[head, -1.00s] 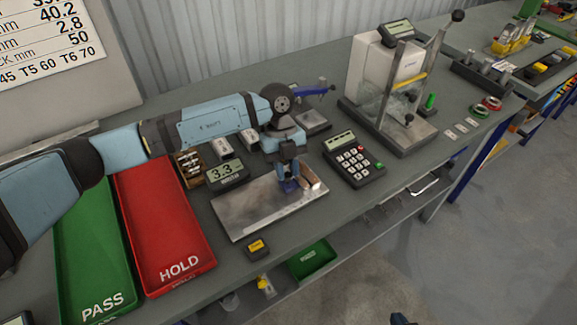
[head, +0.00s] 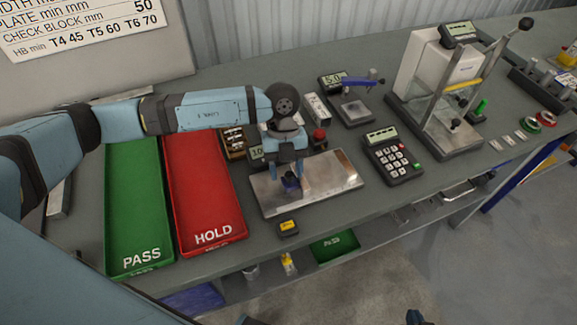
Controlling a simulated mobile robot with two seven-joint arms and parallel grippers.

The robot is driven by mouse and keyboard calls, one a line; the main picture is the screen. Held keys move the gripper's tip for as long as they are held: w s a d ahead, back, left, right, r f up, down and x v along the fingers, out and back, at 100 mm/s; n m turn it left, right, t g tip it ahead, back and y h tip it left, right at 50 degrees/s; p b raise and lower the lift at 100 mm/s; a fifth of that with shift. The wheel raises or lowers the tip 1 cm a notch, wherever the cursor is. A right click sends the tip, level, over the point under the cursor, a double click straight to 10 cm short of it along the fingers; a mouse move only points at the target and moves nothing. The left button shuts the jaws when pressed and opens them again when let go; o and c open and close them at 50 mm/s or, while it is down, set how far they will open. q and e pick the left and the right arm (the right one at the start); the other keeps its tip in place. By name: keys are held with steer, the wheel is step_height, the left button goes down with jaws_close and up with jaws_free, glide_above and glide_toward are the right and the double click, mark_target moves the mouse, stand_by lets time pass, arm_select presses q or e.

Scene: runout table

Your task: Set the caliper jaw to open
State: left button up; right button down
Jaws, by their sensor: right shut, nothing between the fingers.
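The caliper plate (head: 325,190) is a bright metal slab on the bench in the head view. A dark blue piece, which looks like the caliper jaw (head: 291,184), is low on its left half. My left gripper (head: 290,186) points down over the plate, one finger on each side of this piece, and appears shut on it. Fine contact is too small to see. The caliper's display (head: 256,153) is partly hidden by my gripper; its visible digits look like "10". My right gripper is not clearly in view.
Green PASS (head: 140,200) and red HOLD (head: 205,185) trays lie left of the plate. A small yellow-topped block (head: 288,228) sits in front. A keypad unit (head: 393,157) and a tester stand (head: 440,90) are on the right. A red knob (head: 319,135) stands behind the plate.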

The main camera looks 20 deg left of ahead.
arm_select(q)
steer(key=shift+w+r, duration=0.25)
steer(key=shift+r, duration=0.2)
steer(key=b+v, duration=0.1)
steer(key=v, duration=1.2)
steer(key=shift+s, duration=0.2)
steer(key=shift+a, duration=0.1)
